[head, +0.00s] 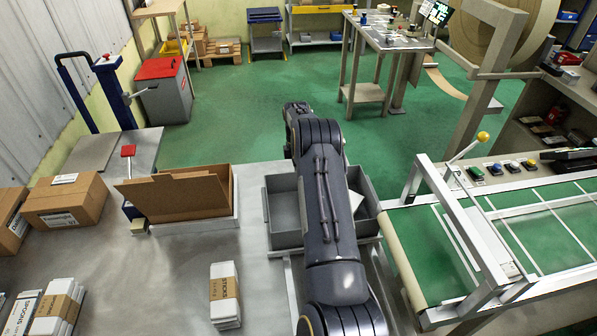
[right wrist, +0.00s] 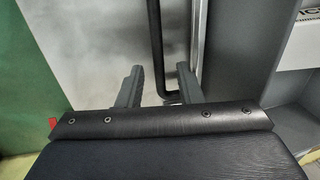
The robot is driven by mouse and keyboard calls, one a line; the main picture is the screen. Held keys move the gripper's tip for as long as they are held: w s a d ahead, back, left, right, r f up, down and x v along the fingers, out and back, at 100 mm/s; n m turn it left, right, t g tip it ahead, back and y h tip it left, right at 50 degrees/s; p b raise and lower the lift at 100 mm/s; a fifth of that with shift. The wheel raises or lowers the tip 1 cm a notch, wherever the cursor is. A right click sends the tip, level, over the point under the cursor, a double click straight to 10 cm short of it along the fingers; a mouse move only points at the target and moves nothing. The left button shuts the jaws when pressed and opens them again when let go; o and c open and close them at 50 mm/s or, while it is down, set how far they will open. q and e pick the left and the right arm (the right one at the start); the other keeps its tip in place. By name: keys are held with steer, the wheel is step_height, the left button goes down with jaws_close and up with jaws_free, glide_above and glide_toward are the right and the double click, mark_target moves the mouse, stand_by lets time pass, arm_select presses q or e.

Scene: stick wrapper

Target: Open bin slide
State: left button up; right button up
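The grey bin (head: 283,223) sits on the table between the cardboard box and the conveyor, partly hidden behind my right arm. A white piece (head: 356,200) shows inside it. In the right wrist view the grey bin wall (right wrist: 245,45) fills the right side. A dark bar (right wrist: 157,25), bent at its lower end, passes between the fingers of my right gripper (right wrist: 160,70). The fingers are apart, with a gap visible on each side of the bar. In the head view my arm hides this gripper. My left gripper is not in view.
An open cardboard box (head: 185,194) stands left of the bin. A banded white stack (head: 225,296) lies in front of it. The conveyor frame (head: 452,222) and green belt (head: 432,262) are close on the right. The table between stack and left boxes is clear.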

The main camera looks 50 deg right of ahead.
steer(key=shift+r, duration=0.1)
steer(key=shift+w+d+r, duration=0.1)
steer(key=shift+r, duration=0.25)
step_height(320, 180, up, 7)
steer(key=b, duration=0.1)
steer(key=shift+w+d, duration=0.35)
steer(key=shift+w, duration=0.1)
steer(key=shift+f, duration=0.1)
